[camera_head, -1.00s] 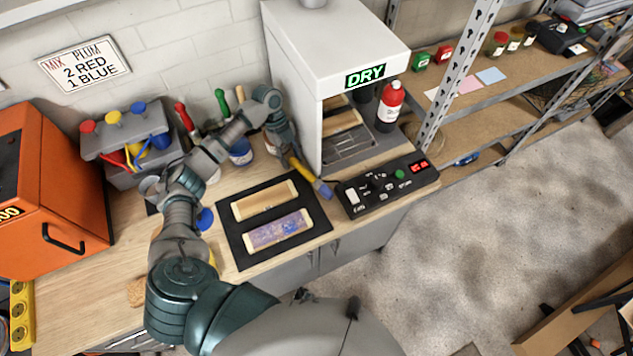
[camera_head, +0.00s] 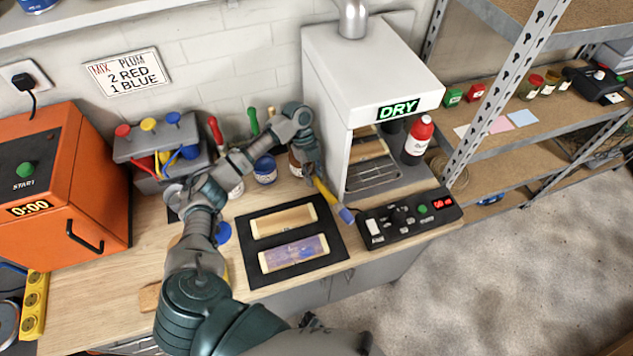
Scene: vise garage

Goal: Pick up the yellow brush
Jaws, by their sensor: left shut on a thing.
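The yellow brush (camera_head: 325,191) has a yellow handle and a blue-purple tip that points down and to the right. My left gripper (camera_head: 308,170) is shut on the upper end of its handle, in front of the white drying machine's left side. The brush is tilted. Its tip is near the right edge of the black mat (camera_head: 259,276) and the left end of the black control box; I cannot tell whether it touches anything. My right gripper is not in view.
Two wooden boards lie on the mat, one plain (camera_head: 283,221) and one painted purple (camera_head: 293,253). The drying machine (camera_head: 372,66), control box (camera_head: 410,217) and red bottle (camera_head: 418,140) stand right. Jars (camera_head: 265,169) stand behind my arm. An orange machine (camera_head: 62,190) stands left.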

